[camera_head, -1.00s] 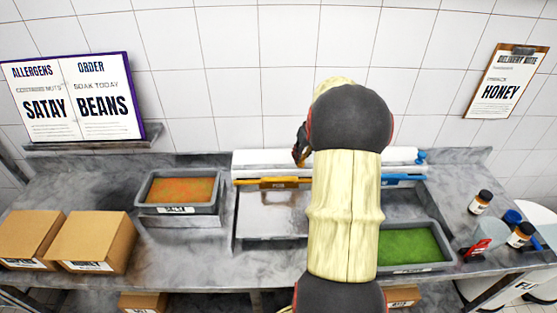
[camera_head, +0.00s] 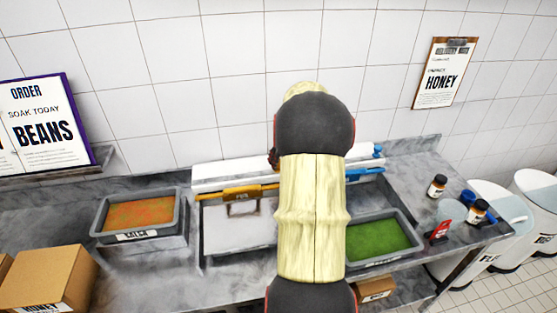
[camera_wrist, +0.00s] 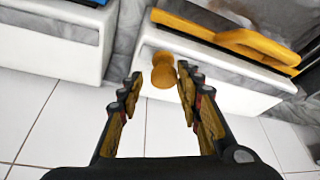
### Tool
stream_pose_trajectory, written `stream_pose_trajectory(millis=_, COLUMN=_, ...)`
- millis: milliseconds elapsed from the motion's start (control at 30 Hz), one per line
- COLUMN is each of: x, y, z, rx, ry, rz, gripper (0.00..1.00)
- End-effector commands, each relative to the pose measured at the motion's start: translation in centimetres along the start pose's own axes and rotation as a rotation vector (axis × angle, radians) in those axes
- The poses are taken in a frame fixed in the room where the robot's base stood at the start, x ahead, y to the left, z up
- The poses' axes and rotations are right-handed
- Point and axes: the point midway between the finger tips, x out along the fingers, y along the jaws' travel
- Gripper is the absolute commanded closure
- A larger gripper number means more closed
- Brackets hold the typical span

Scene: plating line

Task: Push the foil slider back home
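The white foil dispenser (camera_head: 222,178) stands at the back of the counter, with an orange labelled bar (camera_head: 250,193) along its front. The wrist view shows the orange bar (camera_wrist: 250,40) at upper right and an orange knob (camera_wrist: 163,72) at the end of the white box. I take this knob to be the foil slider's. My gripper (camera_wrist: 160,78) is open, with its fingers on either side of the knob. The right finger is very close to it; I cannot tell whether they touch. In the head view my arm hides most of the gripper and knob.
A second dispenser with a blue bar (camera_head: 366,173) and blue knob (camera_head: 377,150) stands to the right. A salsa tray (camera_head: 137,237) and a tray of green food (camera_head: 352,262) flank a bare metal surface (camera_head: 235,235). Small bottles (camera_head: 437,186) stand at right.

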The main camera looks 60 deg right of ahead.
Motion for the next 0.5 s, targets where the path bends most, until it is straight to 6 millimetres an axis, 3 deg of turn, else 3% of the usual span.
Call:
stream_pose_trajectory(millis=167, x=-0.01, y=-0.02, z=-0.03, rx=0.0, ry=0.001, rz=0.0, gripper=0.56)
stream_pose_trajectory(millis=500, x=-0.32, y=-0.07, z=-0.07, rx=0.001, ry=0.001, rz=-0.001, gripper=0.56)
